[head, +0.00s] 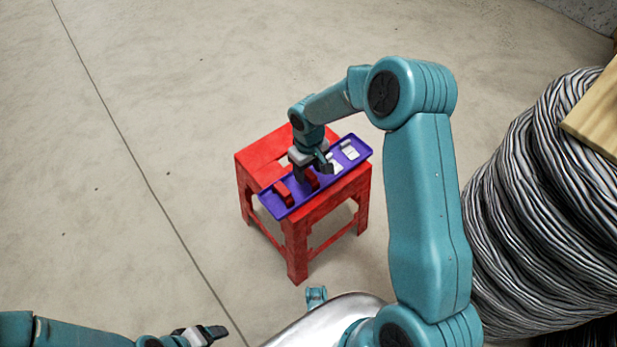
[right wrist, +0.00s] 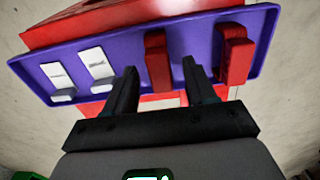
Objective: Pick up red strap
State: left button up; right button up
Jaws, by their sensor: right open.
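A purple tray (head: 356,163) holds two red straps and two white pieces. One red strap (head: 283,195) lies near the tray's left end in the head view. The other red strap (head: 314,182) is partly hidden by my right gripper (head: 312,172). In the right wrist view, this inner strap (right wrist: 157,62) shows between the open fingers of my right gripper (right wrist: 160,66), which are apart from each other. The outer strap (right wrist: 234,55) lies right of the fingers there. My left gripper (head: 205,335) is at the bottom left, away from the tray; its jaw opening is unclear.
The tray rests on a red stool (head: 262,156) on a bare concrete floor. A white piece (head: 350,152) sits at the tray's right end. A large coil of grey cable (head: 545,190) with a wooden board (head: 597,118) stands at the right. The floor left of the stool is clear.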

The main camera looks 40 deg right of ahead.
notch_tip(320, 180, down, 2)
jog(key=shift+f, duration=0.1)
jog(key=shift+r, duration=0.2)
jog(key=shift+c, duration=0.3)
jog(key=c, duration=0.9)
jog(key=shift+c, duration=0.2)
